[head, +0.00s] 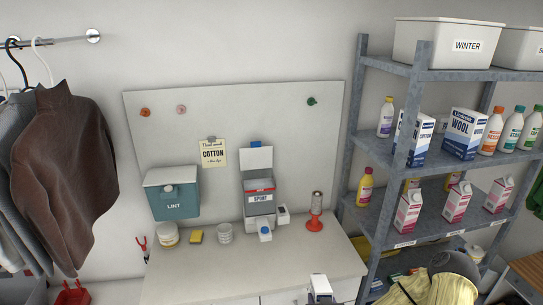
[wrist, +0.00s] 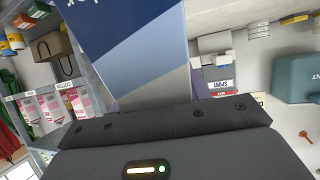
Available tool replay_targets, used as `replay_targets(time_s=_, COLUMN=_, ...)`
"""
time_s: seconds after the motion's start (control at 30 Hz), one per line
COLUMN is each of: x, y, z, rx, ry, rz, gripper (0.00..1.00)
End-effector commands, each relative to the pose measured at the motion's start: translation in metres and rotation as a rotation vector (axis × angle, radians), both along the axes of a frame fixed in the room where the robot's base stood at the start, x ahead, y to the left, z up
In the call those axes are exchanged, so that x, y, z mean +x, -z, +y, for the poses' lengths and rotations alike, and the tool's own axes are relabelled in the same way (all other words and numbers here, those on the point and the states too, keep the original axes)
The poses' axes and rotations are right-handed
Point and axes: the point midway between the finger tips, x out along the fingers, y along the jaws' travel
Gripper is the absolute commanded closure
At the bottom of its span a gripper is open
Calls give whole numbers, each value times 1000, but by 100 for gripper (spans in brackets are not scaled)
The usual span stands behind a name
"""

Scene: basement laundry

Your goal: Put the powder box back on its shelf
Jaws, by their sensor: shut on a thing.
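A large box with blue, pale and grey panels (wrist: 150,48), taken as the powder box, fills the upper middle of the wrist view. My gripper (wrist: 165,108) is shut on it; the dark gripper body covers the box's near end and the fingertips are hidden. Only a scrap of white lettering shows on it. In the head view the grey shelf unit (head: 386,155) stands at the right. Its upper middle board holds a COTTON box (head: 416,138) and a WOOL box (head: 464,134), with a gap between them. I cannot make out the held box in the head view.
A purple bottle (head: 386,117) and several other bottles share that board. Pink cartons (head: 456,202) stand on the board below, and a WINTER bin (head: 448,44) above. A SPORT dispenser (head: 259,203) and LINT bin (head: 174,194) are above the white counter (head: 225,268), whose front is mostly clear.

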Motion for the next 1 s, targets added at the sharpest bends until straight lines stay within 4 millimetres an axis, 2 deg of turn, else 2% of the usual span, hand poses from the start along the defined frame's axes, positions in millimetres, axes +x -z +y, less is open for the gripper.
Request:
replay_targets(time_s=0.17, x=-5, y=7, z=1, rx=-1, ry=-2, rz=3, gripper=98)
replay_targets(time_s=0.4, x=-33, y=43, z=2, rx=-4, ry=-2, rz=5, gripper=98)
replay_targets(time_s=0.5, x=-41, y=52, z=1, rx=-3, ry=-3, rz=2, gripper=98)
replay_targets(time_s=1.0, x=-43, y=54, z=-1, rx=0, ry=1, rz=-3, gripper=98)
